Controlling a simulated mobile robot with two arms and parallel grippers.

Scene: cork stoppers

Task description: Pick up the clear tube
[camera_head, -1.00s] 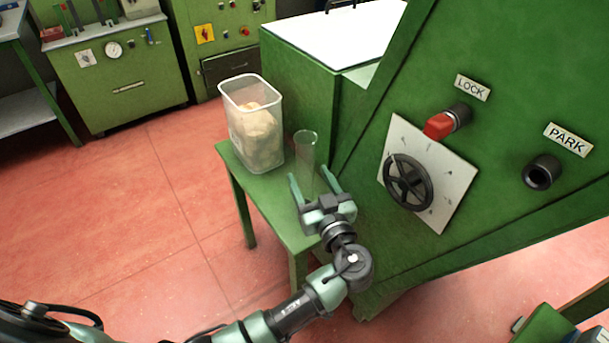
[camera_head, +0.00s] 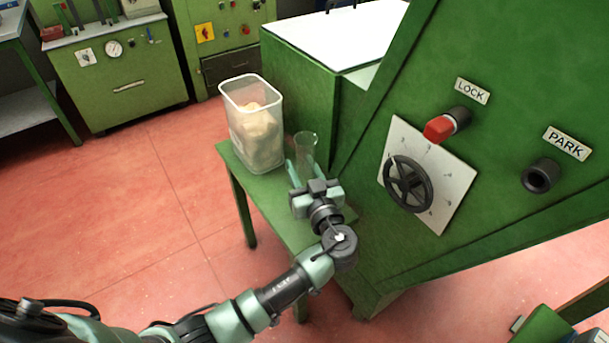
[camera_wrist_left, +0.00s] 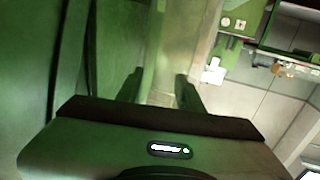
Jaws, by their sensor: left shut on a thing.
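The clear tube (camera_head: 307,145) stands upright on the small green table (camera_head: 235,165), close to the side of the green machine. My left gripper (camera_head: 303,170) is shut on the tube, with a finger on each side of it. The gripper body hides the tube's lower end, so I cannot tell whether it touches the table. In the left wrist view the tube (camera_wrist_left: 158,60) is a faint see-through shape between the two fingers (camera_wrist_left: 158,92). My right gripper is not in view.
A clear bin (camera_head: 247,125) holding pale contents stands left of the tube on the same table. The green machine, with a black handwheel (camera_head: 407,184) and red knob (camera_head: 438,129), rises close on the right. Open red floor (camera_head: 140,220) lies left.

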